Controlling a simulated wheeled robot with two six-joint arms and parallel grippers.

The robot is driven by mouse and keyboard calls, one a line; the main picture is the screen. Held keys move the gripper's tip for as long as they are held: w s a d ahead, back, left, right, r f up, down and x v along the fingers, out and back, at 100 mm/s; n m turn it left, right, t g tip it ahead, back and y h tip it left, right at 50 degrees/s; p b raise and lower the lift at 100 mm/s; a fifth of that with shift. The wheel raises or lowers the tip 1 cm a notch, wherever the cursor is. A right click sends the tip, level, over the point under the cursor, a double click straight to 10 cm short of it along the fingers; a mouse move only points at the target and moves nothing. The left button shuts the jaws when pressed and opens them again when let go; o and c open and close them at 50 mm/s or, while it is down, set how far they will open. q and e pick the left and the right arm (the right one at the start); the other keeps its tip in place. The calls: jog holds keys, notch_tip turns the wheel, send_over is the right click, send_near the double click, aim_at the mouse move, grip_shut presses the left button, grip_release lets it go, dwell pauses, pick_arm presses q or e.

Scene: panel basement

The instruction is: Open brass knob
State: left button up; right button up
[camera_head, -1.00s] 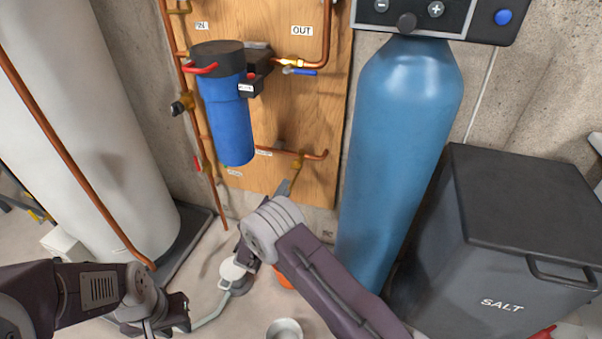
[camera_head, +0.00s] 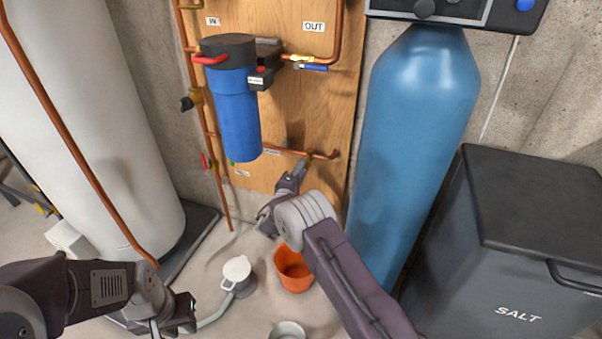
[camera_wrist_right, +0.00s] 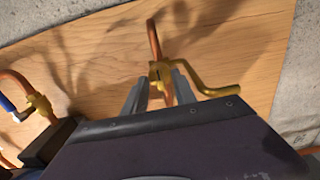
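A small brass valve with a bent brass handle (camera_wrist_right: 208,88) sits on the copper pipe low on the wooden board. In the head view the valve (camera_head: 310,157) is small and partly hidden by my right gripper. My right gripper (camera_head: 300,168) reaches up to it from below. In the right wrist view the gripper's two grey fingers (camera_wrist_right: 160,84) are apart, one on each side of the valve and pipe; I cannot tell whether they touch. My left gripper (camera_head: 188,312) is low at the left, away from the board; its fingers are not clear.
A blue filter housing (camera_head: 237,115) hangs left of the valve. A tall blue tank (camera_head: 415,150) stands close right of my right arm. A dark salt bin (camera_head: 520,240) is at right.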

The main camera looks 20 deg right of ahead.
grip_shut()
jog(key=n, duration=0.7)
jog(key=shift+n+p, duration=0.3)
jog(key=shift+p, duration=0.05)
jog(key=n+p, duration=0.1)
jog(key=n, duration=0.3)
jog(key=shift+n, duration=0.3)
jog(key=shift+f+n+p, duration=0.1)
jog(key=shift+n+p, duration=0.5)
jog(key=shift+n, duration=1.6)
grip_release()
